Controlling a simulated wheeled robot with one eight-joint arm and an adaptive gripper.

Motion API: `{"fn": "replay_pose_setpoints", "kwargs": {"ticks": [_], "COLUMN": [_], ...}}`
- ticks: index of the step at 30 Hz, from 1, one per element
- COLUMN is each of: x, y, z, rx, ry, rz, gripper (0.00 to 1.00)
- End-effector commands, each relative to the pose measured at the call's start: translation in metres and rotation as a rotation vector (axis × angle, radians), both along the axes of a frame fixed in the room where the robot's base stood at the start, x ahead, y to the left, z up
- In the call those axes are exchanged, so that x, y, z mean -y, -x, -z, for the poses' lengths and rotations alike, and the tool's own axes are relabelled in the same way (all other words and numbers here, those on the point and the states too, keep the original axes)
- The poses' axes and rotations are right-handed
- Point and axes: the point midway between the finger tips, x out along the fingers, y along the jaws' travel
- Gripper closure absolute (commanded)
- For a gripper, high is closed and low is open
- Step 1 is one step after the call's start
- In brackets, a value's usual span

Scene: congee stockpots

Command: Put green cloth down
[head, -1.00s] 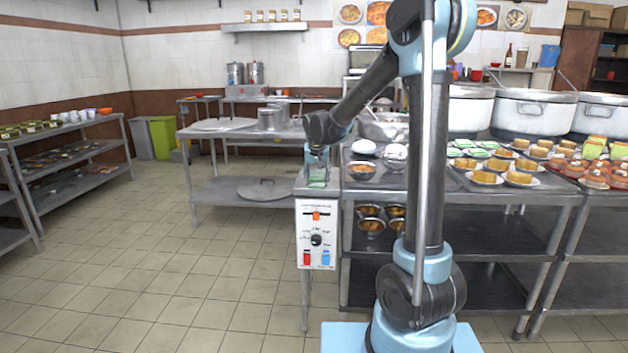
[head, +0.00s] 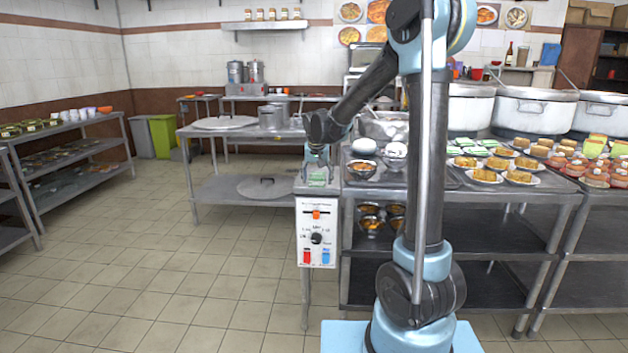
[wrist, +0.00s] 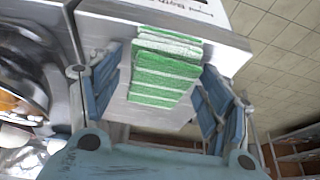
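The green and white striped cloth (wrist: 165,75) lies folded on the grey metal top of the control-panel stand (head: 303,188). In the head view the cloth (head: 318,180) is a small green patch on that top, below my gripper (head: 318,160). In the wrist view my gripper (wrist: 160,85) has its blue fingers spread, one on each side of the cloth. Gaps show between the cloth and both fingers, so the gripper is open and empty.
Steel bowls (head: 361,169) stand just right of the cloth on the counter. Plates of food (head: 484,176) and large pots (head: 534,108) are farther right. A steel table (head: 220,128) stands behind to the left. The tiled floor at left is clear.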

Motion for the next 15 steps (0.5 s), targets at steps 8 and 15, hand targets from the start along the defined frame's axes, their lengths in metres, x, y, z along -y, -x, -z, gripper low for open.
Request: {"fn": "replay_pose_setpoints", "kwargs": {"ticks": [8, 15], "x": [0.0, 0.0], "y": [0.014, 0.03], "z": [-0.034, -0.076], "rx": [0.0, 0.0], "ry": [0.001, 0.0], "rz": [-0.002, -0.001], "gripper": [0.29, 0.29]}}
